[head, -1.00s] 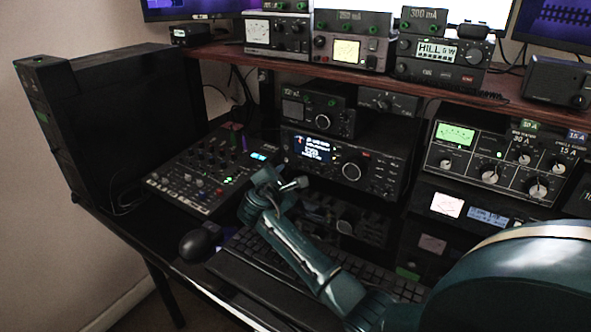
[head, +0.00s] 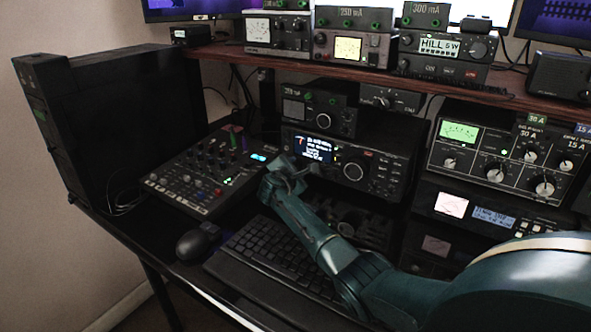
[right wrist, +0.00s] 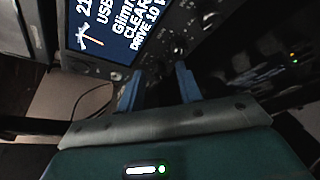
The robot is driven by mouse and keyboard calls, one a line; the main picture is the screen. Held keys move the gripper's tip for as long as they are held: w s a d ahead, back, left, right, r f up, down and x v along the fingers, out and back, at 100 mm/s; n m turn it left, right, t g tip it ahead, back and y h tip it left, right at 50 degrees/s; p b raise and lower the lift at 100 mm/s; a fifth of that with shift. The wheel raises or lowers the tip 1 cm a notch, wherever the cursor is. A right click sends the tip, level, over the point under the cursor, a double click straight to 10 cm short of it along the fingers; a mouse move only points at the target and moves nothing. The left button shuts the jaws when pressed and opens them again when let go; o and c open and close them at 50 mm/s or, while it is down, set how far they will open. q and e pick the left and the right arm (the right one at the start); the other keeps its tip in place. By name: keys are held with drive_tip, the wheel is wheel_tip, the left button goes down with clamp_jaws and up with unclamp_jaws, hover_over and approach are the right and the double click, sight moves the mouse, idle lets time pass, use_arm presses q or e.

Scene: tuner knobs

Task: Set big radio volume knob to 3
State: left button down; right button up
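The big radio (head: 385,160) is a black unit under the wooden shelf, with a lit screen (head: 312,148) and a large dial (head: 354,170). Its screen also shows in the right wrist view (right wrist: 105,25), with small knobs (right wrist: 178,48) beside it. I cannot tell which knob is the volume knob or read its setting. My right gripper (head: 309,166) is just in front of the radio's lower left face, below the screen. In the right wrist view its two blue fingers (right wrist: 161,86) are apart, with nothing visible held between them. My left gripper is out of view.
A mixer (head: 205,170) stands left of the radio. A keyboard (head: 270,250) and a mouse (head: 198,242) lie in front. A power supply with several knobs (head: 500,155) stands on the right. The wooden shelf (head: 375,78) overhangs the radio.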

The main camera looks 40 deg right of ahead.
clamp_jaws()
drive_tip(key=shift+f+m+b, duration=0.2)
drive_tip(key=shift+m+b, duration=0.1)
drive_tip(key=shift+b, duration=0.1)
drive_tip(key=shift+f+m+t+b, duration=0.1)
drive_tip(key=shift+m+t+b, duration=0.3)
drive_tip(key=shift+s+m+b, duration=0.1)
drive_tip(key=shift+m+b, duration=0.25)
drive_tip(key=shift+m, duration=0.05)
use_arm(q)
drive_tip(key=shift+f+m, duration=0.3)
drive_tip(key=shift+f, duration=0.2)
use_arm(e)
drive_tip(key=shift+r, duration=0.2)
drive_tip(key=shift+o, duration=0.5)
unclamp_jaws()
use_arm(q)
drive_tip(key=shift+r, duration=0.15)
